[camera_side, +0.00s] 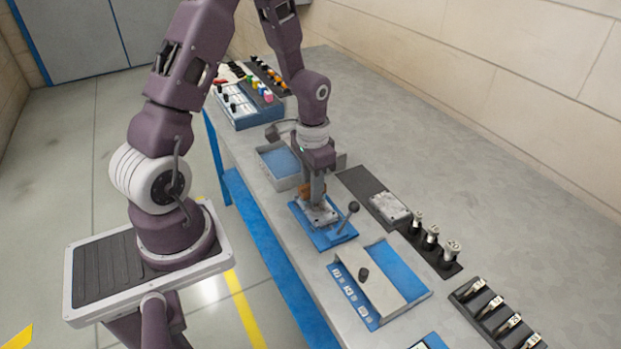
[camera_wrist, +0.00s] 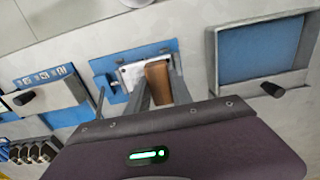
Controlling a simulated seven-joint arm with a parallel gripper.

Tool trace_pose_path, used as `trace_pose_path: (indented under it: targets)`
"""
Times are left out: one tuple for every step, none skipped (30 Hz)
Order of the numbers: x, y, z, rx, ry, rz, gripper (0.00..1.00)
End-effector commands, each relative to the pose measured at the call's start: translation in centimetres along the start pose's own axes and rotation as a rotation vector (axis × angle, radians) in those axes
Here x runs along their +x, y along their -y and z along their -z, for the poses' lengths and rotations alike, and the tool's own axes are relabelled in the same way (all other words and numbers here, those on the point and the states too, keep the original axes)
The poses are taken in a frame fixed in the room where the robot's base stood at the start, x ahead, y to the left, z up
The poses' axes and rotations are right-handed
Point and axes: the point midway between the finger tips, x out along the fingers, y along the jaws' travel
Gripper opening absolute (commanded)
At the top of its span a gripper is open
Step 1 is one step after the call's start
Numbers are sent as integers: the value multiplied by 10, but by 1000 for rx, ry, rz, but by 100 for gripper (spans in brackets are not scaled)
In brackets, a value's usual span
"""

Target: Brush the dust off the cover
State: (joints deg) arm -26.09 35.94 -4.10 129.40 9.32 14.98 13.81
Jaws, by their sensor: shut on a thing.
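My gripper (camera_side: 317,197) is shut on a brown block-like thing (camera_side: 304,190), which looks like the brush's handle. This brown handle (camera_wrist: 157,80) also shows between the fingers of my gripper (camera_wrist: 160,92) in the wrist view. It is held low over a pale metal plate (camera_side: 322,214), probably the cover, on a blue base (camera_side: 337,236). The plate (camera_wrist: 130,73) shows dark specks in the wrist view. I cannot tell whether the brush touches it; its lower end is hidden.
A lever with a dark knob (camera_side: 353,206) stands beside the blue base. A grey tray with a blue floor (camera_side: 283,163) is behind it. A grey block (camera_side: 390,207) lies on a black mat to the right. Numbered weights (camera_side: 431,237) and a blue panel (camera_side: 405,268) stand nearer the camera.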

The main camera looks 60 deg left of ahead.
Motion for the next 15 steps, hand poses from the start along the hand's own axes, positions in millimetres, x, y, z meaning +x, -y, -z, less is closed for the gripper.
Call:
trace_pose_path:
  targets:
    - [-3,-4,0,2,-2,1,0]
    - [-4,-7,0,3,-1,1,0]
    - [-2,-11,0,3,1,0,0]
    - [-1,-14,0,2,1,0,0]
    - [2,-17,0,2,2,0,0]
    - [5,-20,0,3,3,-1,0]
    - [8,-23,0,3,3,-1,0]
    - [10,-26,0,3,2,-1,0]
    - [5,-29,1,2,-2,0,0]
    - [4,-32,0,3,-1,0,0]
    - [5,-35,0,4,0,0,0]
    - [6,-38,0,2,0,0,0]
    - [8,-41,0,2,1,0,0]
    - [8,-43,0,2,0,0,0]
    - [7,-47,1,2,-1,0,0]
